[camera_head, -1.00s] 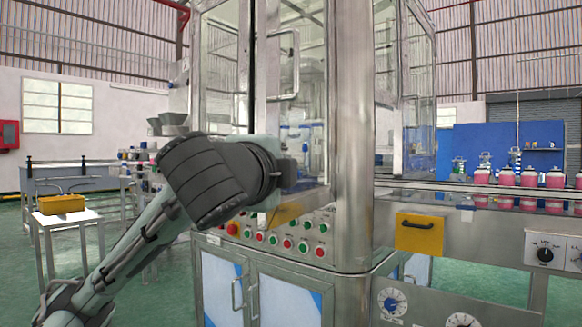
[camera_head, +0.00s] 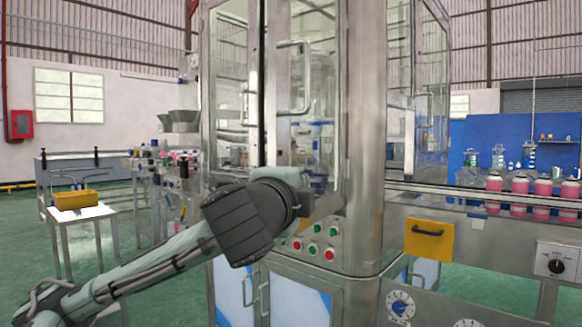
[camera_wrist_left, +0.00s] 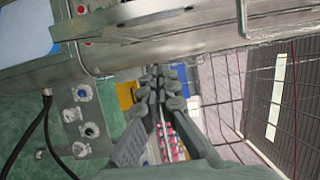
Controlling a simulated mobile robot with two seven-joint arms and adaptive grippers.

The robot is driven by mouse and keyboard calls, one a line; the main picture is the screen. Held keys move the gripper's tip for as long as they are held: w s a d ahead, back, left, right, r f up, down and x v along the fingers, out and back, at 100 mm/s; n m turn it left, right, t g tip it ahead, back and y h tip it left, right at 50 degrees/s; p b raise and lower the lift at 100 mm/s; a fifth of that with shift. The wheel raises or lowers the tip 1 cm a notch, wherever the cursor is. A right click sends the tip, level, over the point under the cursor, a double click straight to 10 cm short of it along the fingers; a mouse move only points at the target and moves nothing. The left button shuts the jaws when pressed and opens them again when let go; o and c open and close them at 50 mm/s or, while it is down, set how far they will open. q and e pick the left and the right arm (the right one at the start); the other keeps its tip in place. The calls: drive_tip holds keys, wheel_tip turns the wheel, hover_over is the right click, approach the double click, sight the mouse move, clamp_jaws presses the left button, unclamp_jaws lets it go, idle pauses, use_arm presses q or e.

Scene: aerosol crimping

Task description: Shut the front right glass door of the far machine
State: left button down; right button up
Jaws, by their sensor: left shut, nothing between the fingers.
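The far machine (camera_head: 367,140) is a tall steel cabinet with glass panels in the head view. Its front right glass door (camera_head: 322,120) has a steel bar handle (camera_head: 307,78) at its left. A dark strip runs between it and the front left door (camera_head: 230,100); I cannot tell whether the right door is fully closed. My left gripper (camera_head: 303,203) is in front of this door's lower part, and my wrist hides its fingers there. In the left wrist view its fingers (camera_wrist_left: 160,88) are shut and empty; contact with the door is not clear. My right gripper is out of view.
A button panel (camera_head: 322,243) and lower cabinet doors (camera_head: 290,297) sit below the glass. A small table with a yellow box (camera_head: 75,199) stands left on open green floor.

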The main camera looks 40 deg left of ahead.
use_arm(q)
drive_tip(key=w+a+p, duration=0.1)
drive_tip(key=w+a, duration=0.4)
drive_tip(key=a, duration=0.1)
drive_tip(key=shift+w, duration=0.35)
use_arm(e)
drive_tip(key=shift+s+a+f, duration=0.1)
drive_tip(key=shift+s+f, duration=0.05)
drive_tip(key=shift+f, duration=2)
use_arm(q)
drive_tip(key=shift+a, duration=0.2)
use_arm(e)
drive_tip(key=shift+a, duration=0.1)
